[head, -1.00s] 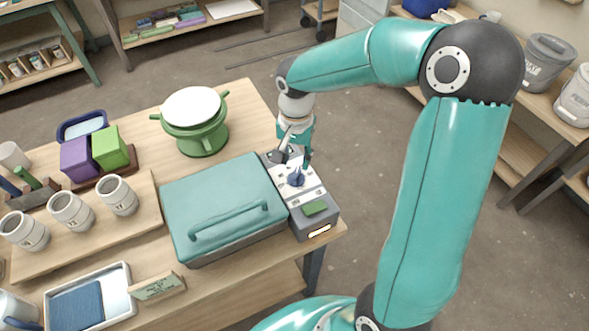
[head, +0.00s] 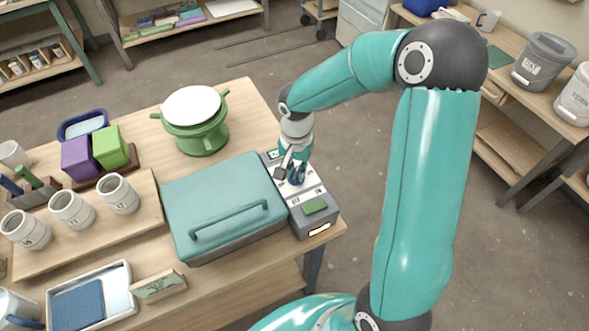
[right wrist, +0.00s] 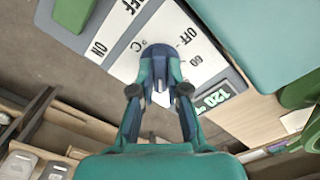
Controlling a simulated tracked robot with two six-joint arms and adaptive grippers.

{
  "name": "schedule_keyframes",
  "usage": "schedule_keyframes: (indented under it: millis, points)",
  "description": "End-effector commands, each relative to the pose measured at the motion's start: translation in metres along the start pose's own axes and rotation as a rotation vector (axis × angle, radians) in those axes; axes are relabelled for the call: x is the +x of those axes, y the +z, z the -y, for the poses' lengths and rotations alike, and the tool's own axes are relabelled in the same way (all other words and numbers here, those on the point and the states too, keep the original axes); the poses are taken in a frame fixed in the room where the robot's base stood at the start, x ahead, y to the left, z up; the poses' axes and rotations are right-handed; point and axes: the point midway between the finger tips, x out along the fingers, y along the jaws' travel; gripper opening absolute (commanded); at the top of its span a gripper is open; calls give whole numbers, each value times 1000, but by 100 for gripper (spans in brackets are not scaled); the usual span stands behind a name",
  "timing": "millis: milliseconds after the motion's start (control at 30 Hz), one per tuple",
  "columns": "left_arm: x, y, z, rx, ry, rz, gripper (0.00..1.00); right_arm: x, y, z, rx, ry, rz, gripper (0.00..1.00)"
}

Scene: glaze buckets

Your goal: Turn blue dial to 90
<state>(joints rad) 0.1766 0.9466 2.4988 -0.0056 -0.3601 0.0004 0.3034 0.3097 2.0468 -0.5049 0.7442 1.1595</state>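The blue dial (head: 296,178) sits on the sloped light panel of the grey control box beside the teal kiln-like case (head: 225,195). My right gripper (head: 294,166) is down at the dial, with its fingers on either side of it. In the right wrist view the two fingertips (right wrist: 160,72) flank the dark blue dial (right wrist: 158,50) closely. I cannot tell whether they press on it. The dial's pointer is mostly hidden. A green display (right wrist: 214,98) on the panel reads about 120. My left gripper is not in view.
A green button (head: 315,207) and a lit switch (head: 320,230) are at the front of the control box (head: 305,222). A green pot (head: 203,140) stands behind the case. Cups (head: 118,194) stand on a board at left.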

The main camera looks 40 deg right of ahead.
Motion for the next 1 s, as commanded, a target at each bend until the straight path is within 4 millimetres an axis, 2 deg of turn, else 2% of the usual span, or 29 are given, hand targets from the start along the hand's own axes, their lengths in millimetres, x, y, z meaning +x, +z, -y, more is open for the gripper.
schedule_keyframes:
  millis: [100,467,1000]
  points:
    - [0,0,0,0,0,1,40,0,5,5,-5,-3,-1,0]
    - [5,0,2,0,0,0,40,0,0,4,-64,-5,-2,0]
    - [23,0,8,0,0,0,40,0,0,4,-465,-7,-6,0]
